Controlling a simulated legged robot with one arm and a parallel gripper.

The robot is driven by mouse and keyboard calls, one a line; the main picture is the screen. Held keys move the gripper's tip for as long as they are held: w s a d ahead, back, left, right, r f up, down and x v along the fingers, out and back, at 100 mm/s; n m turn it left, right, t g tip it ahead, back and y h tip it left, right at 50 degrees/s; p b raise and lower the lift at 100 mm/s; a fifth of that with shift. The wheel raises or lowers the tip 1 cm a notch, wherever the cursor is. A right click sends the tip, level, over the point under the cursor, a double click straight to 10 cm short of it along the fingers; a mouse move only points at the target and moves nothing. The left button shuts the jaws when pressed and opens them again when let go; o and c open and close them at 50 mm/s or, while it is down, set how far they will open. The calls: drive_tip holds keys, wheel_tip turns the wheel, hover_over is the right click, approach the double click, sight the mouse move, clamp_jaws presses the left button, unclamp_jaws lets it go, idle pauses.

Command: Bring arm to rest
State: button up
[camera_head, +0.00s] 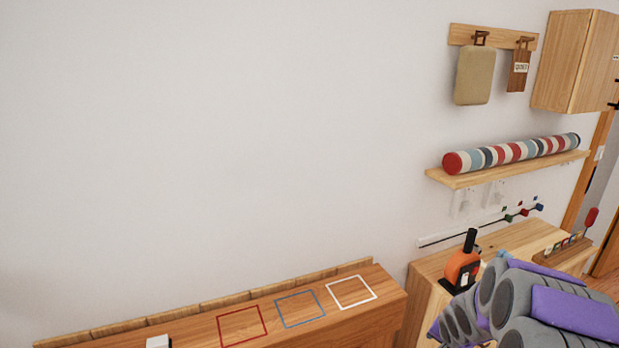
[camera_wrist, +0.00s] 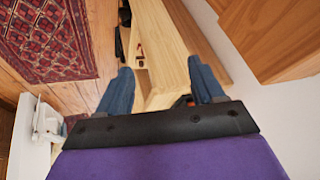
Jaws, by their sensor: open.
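My gripper (camera_wrist: 160,66) shows in the wrist view as two blue fingers spread wide apart on a dark bar, with nothing held between them. Beyond the gap is a pale wooden cabinet (camera_wrist: 165,45), seen at a steep angle. Something small and orange shows low between the fingers, mostly hidden. In the head view my grey and purple arm fills the lower right corner, in front of the low wooden cabinet (camera_head: 425,285). The fingertips cannot be made out there.
An orange object with a black top (camera_head: 463,265) stands on the cabinet close to my arm. Above it are a shelf (camera_head: 460,181) with a striped roll (camera_head: 510,153) and a wall cabinet (camera_head: 575,60). A wooden ledge (camera_head: 380,310) bears coloured square outlines and a white block (camera_head: 158,342).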

drive_tip(key=s+a+r+n+g, duration=0.2)
drive_tip(key=s+a+r, duration=0.3)
drive_tip(key=s, duration=0.7)
drive_tip(key=s+a+r+n+g+y, duration=0.1)
drive_tip(key=s+a+r+n, duration=0.3)
drive_tip(key=s+a, duration=0.4)
drive_tip(key=s+a+r+n+g+y, duration=0.1)
drive_tip(key=s+a+r+n+g, duration=0.2)
drive_tip(key=s, duration=1.4)
drive_tip(key=a+r+g, duration=0.1)
drive_tip(key=a+r, duration=0.1)
drive_tip(key=a, duration=0.2)
drive_tip(key=shift+s+a+r, duration=0.2)
drive_tip(key=shift+s+r, duration=0.05)
drive_tip(key=shift+r, duration=0.05)
